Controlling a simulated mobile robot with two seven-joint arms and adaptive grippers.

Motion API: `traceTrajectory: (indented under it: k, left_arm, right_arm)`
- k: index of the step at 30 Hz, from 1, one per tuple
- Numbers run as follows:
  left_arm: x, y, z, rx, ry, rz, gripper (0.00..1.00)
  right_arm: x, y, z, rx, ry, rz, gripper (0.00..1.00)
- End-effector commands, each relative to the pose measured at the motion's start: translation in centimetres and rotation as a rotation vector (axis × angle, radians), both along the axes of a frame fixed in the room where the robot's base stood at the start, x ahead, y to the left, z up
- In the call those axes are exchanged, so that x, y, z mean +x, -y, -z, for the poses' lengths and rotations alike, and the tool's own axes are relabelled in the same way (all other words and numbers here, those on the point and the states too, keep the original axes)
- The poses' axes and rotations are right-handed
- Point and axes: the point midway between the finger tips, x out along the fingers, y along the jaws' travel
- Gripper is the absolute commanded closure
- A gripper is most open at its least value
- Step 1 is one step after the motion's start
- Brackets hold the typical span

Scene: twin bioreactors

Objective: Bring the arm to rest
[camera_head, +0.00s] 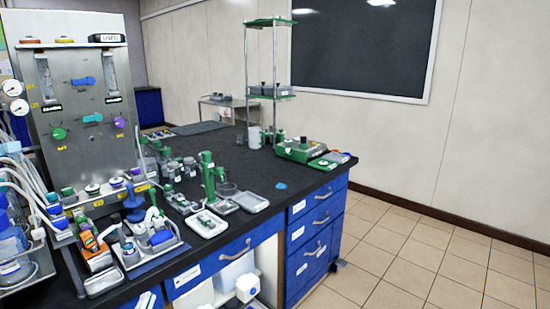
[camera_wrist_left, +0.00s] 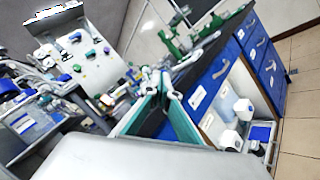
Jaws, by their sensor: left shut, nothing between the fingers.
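My left gripper (camera_wrist_left: 165,90) shows in the left wrist view, its two fingers with teal inner sides meeting at the tips. It is shut and holds nothing. Beyond its tips in that view are the dark bench top and blue drawer fronts. I cannot make out the left gripper clearly in the head view. My right gripper is in neither view.
The black bench (camera_head: 270,178) carries a steel control panel (camera_head: 85,100), a tray of small parts (camera_head: 150,243), a green stand (camera_head: 208,177) and a green-grey device (camera_head: 300,150). Blue drawers (camera_head: 318,195) face the tiled floor (camera_head: 430,250), which is clear at right.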

Motion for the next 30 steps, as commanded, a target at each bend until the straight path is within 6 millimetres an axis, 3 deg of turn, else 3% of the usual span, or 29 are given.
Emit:
traceTrajectory:
  k: [3,7,12,15,21,30]
  left_arm:
    - [-1.9,4.2,5.2,0.518,-0.108,0.048,1.00]
    - [-5.0,7.8,12.1,1.100,-0.192,0.149,1.00]
    - [-10.5,9.9,21.2,1.794,-0.229,0.343,1.00]
    - [-13.4,9.9,24.9,2.092,-0.215,0.456,1.00]
    - [-16.5,9.4,28.3,2.389,-0.174,0.584,1.00]
    - [-16.7,9.3,28.6,2.412,-0.169,0.593,1.00]
  right_arm:
    - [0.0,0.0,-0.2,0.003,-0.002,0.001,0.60]
    - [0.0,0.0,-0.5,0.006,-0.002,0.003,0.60]
    - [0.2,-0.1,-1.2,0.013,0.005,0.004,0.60]
    - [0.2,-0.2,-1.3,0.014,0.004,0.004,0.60]
    - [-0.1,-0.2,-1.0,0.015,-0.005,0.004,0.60]
    - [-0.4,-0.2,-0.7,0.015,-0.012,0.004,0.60]
